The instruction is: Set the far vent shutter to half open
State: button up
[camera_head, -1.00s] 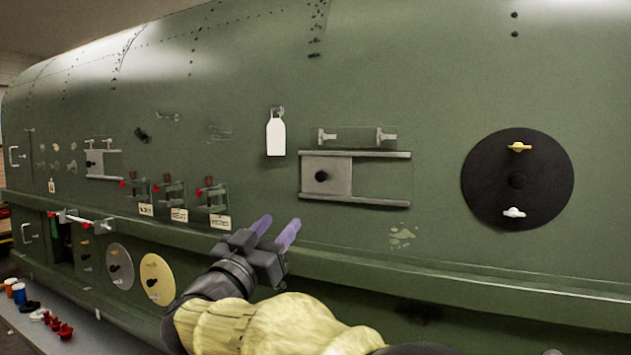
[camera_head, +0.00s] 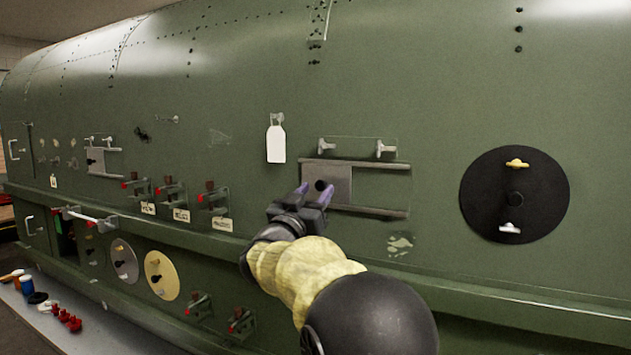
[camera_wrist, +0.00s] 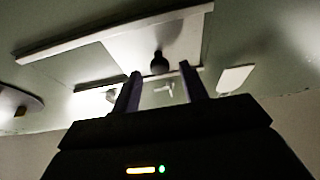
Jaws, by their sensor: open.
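Two sliding vent shutters show on the green fuselage side. The larger, nearer shutter plate (camera_head: 338,180) is grey with a black knob (camera_head: 320,186) and sits at the left end of its two rails; the right part between the rails is uncovered. The smaller, farther shutter (camera_head: 96,161) is at the left, its plate also at the left end of its rails. My gripper (camera_head: 315,194) is open and empty, just in front of the nearer shutter's knob. In the wrist view the knob (camera_wrist: 159,63) appears between the fingertips (camera_wrist: 160,69); I cannot tell whether they touch it.
A white tag (camera_head: 276,143) hangs above left of the nearer shutter. A round black panel (camera_head: 514,195) is to the right. Red-tipped latches (camera_head: 212,196) line the left. A ledge (camera_head: 470,285) runs below. Caps and jars stand on a low shelf (camera_head: 100,330).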

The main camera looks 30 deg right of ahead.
jog(key=shift+w+d+r, duration=0.2)
jog(key=shift+w+d, duration=0.15)
jog(key=shift+d, duration=0.1)
